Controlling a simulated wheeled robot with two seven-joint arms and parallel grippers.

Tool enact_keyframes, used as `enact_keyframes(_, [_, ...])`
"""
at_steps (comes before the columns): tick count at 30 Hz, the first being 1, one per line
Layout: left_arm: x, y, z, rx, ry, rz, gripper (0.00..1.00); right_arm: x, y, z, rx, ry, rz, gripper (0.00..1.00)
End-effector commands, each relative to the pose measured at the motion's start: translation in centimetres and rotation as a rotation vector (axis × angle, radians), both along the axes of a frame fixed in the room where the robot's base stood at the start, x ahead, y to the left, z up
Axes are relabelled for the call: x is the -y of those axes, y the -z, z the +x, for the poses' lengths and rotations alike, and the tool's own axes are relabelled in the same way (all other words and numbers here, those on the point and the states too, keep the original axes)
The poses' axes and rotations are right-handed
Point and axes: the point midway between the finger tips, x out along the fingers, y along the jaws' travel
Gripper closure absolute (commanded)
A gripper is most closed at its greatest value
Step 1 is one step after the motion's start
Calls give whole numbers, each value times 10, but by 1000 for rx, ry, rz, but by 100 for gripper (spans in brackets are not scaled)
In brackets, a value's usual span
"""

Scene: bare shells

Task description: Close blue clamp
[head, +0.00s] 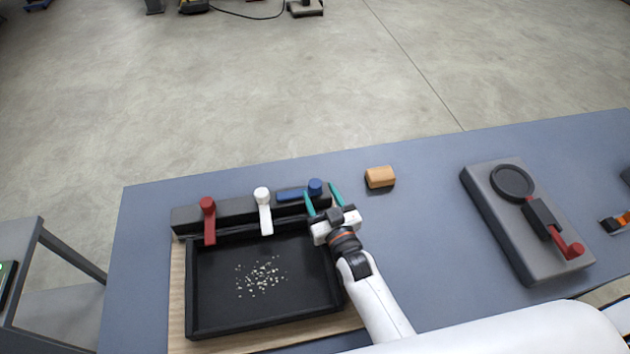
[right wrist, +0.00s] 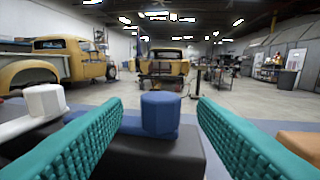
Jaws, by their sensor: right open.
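The blue clamp (head: 315,187) sits at the right end of the dark bar behind the black tray. Its lever lies along the bar, pointing left. My right gripper (head: 320,191) is open, with its teal fingers apart at the near side of the blue knob. In the right wrist view the blue clamp's knob (right wrist: 161,115) shows between the two fingers, with a gap on each side. The white clamp (head: 263,197) and red clamp (head: 208,208) have levers pointing toward me over the tray edge. My left gripper is not in view.
The black tray (head: 193,290) holds small pale bits and rests on a wooden board. An orange-tan block (head: 380,177) lies right of the blue clamp. A grey fixture with a red handle (head: 570,250) stands farther right. The blue-grey table (head: 430,190) is clear between them.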

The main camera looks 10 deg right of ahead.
Motion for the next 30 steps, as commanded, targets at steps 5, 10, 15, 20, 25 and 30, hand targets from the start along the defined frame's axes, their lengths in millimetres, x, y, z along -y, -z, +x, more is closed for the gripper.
enact_keyframes(5, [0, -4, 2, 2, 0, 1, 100, -4, -1, 27, 1, 0, 0, 47])
enact_keyframes(10, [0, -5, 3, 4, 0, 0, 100, -6, 0, 38, -2, 0, 0, 47])
enact_keyframes(15, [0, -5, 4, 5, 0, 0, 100, -6, 0, 39, -1, 1, 0, 47])
enact_keyframes(20, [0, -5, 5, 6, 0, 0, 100, -6, 0, 39, -1, 1, 0, 54])
enact_keyframes(25, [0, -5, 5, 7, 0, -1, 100, -6, 0, 39, -1, 1, 0, 82])
enact_keyframes(30, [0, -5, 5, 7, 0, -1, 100, -6, 0, 39, -1, 1, 0, 100])
